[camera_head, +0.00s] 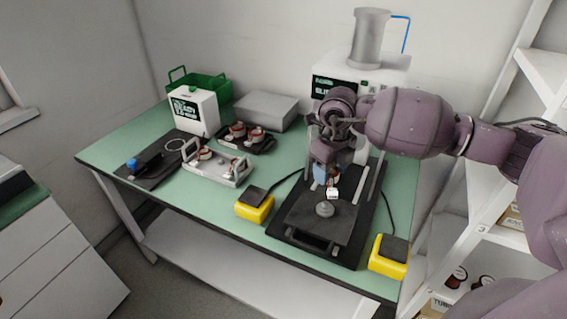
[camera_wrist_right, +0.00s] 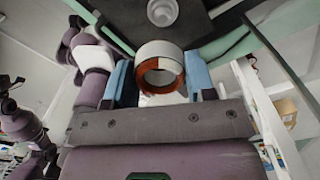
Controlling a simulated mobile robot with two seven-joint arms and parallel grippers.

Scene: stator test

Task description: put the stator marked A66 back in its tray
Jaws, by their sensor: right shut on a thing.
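My right gripper (camera_head: 326,176) is above the black test fixture (camera_head: 318,222) on the green table. It is shut on a stator (camera_wrist_right: 160,66), a white ring with a copper-coloured inside, held between blue finger pads in the right wrist view. In the head view the stator (camera_head: 334,180) is mostly hidden by the gripper, and a small white tag under it is too small to read. The fixture's round post (camera_head: 325,208) is bare below it. A silver tray (camera_head: 238,181) and a dark tray (camera_head: 262,148) each hold stators. My left gripper does not show.
Yellow pedal-like boxes (camera_head: 255,212) and (camera_head: 389,262) flank the fixture, with cables. A white labelled box (camera_head: 194,112), a green basket (camera_head: 210,85) and a grey box (camera_head: 266,110) stand at the back. A dark mat with a blue-topped tool (camera_head: 133,165) lies at left.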

